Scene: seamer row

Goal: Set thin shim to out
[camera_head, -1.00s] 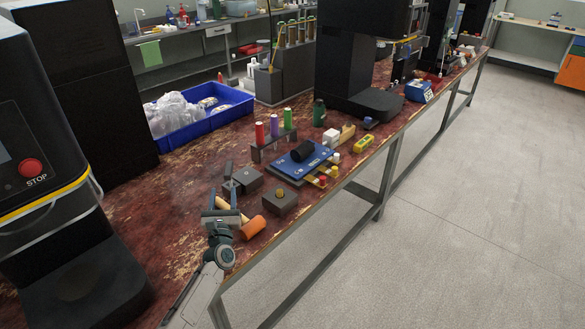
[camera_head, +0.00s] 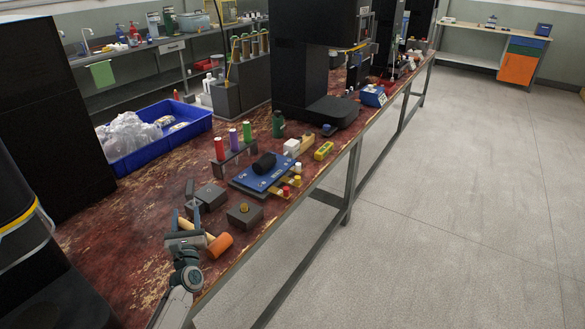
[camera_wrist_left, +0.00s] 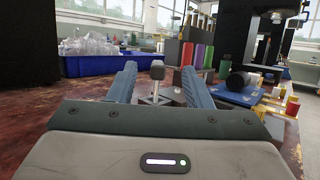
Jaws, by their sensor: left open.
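I cannot tell for sure which part is the thin shim. A blue plate (camera_head: 251,182) lies on the bench with a black cylinder (camera_head: 264,163) on it. Small yellow tabs with red and pale caps (camera_head: 287,191) stick out along its right edge. My left gripper (camera_head: 186,232) is open and empty, on the near side of the plate and apart from it. In the left wrist view its fingers (camera_wrist_left: 158,80) stand wide apart, with a grey block's upright lever (camera_wrist_left: 157,72) seen between them. The blue plate (camera_wrist_left: 240,98) is to their right there. My right gripper is not in view.
A rack with coloured tubes (camera_head: 236,155) stands behind the plate. A blue bin (camera_head: 160,147) is farther left. Open floor lies right.

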